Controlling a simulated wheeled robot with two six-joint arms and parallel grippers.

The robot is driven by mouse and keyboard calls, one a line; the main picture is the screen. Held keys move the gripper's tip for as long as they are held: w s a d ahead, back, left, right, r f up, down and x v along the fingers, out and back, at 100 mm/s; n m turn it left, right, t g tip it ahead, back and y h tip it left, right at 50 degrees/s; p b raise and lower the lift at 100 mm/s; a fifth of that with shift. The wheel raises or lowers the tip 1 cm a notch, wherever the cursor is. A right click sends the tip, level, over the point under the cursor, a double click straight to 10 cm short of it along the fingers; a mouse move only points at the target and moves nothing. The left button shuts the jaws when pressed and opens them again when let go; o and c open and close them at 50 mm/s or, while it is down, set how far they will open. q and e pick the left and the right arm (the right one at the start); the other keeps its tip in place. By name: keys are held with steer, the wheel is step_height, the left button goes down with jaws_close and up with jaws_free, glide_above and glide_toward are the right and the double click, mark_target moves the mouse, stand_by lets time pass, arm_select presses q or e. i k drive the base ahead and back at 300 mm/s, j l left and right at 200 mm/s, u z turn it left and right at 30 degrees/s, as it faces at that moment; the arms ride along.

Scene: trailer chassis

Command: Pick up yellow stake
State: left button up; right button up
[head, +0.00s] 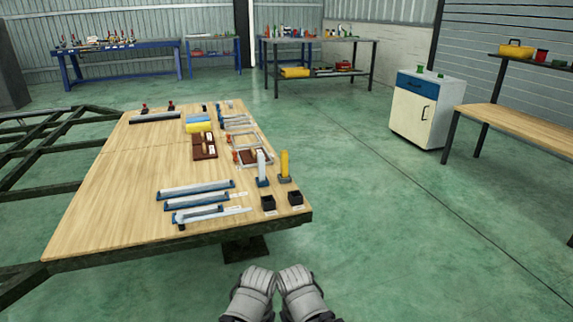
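A yellow stake (284,164) stands upright at the right edge of the wooden table (110,185), its foot on a dark base. A white stake (262,164) stands upright just left of it, on a blue base. My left gripper (258,271) and my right gripper (294,271) are side by side at the bottom of the head view. Both are in front of the table's near edge, apart from the yellow stake. I cannot tell whether their fingers are open or shut.
Two small black boxes (268,202) (295,198) sit in front of the stakes. Long blue-and-white bars (197,188) lie left of them. Trays and a yellow-blue block (199,125) lie farther back. A white cabinet (424,110) stands right; the green floor (370,220) between is clear.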

mark_target(284, 153)
steer(key=i+z, duration=0.1)
steer(key=z, duration=0.2)
steer(key=i+z, duration=0.1)
steer(key=z, duration=0.25)
steer(key=i+j+z, duration=0.5)
steer(key=i+j, duration=0.7)
steer(key=i, duration=0.1)
